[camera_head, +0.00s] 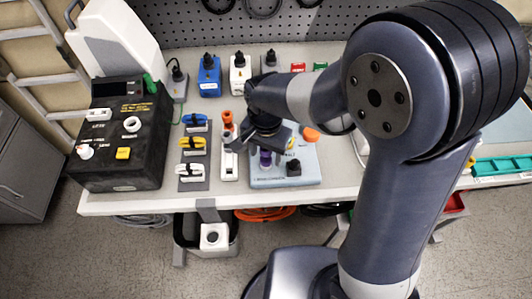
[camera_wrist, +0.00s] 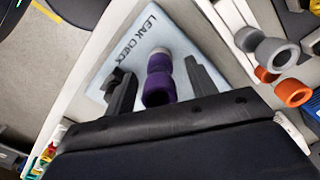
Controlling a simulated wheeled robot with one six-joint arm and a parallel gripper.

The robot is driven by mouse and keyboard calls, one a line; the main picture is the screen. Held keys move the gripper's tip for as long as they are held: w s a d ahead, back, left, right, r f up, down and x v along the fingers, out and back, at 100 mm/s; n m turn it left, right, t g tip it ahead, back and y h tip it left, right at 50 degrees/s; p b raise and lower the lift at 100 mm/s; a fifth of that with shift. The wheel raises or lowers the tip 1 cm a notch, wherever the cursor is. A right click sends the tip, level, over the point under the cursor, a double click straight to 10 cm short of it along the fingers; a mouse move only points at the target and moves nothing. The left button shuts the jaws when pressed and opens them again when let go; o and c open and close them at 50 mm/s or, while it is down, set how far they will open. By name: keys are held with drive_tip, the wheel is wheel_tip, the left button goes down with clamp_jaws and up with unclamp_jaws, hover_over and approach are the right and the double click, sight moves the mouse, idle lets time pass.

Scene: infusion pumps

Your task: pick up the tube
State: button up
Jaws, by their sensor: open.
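A purple tube with a pale grey cap end (camera_wrist: 158,82) stands on the light-blue LEAK CHECK block (camera_wrist: 140,48). In the head view the purple tube (camera_head: 265,158) shows just below my gripper (camera_head: 264,142), over the block (camera_head: 270,181). In the wrist view my gripper (camera_wrist: 160,78) is open, with one finger on each side of the purple tube. A gap shows beside each finger, so I see no clear contact.
A black knob (camera_head: 293,168) and an orange knob (camera_head: 311,134) are close by. A black pump box (camera_head: 120,140) stands far left.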

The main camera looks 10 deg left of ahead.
drive_tip(key=shift+f, duration=0.45)
drive_tip(key=c, duration=1)
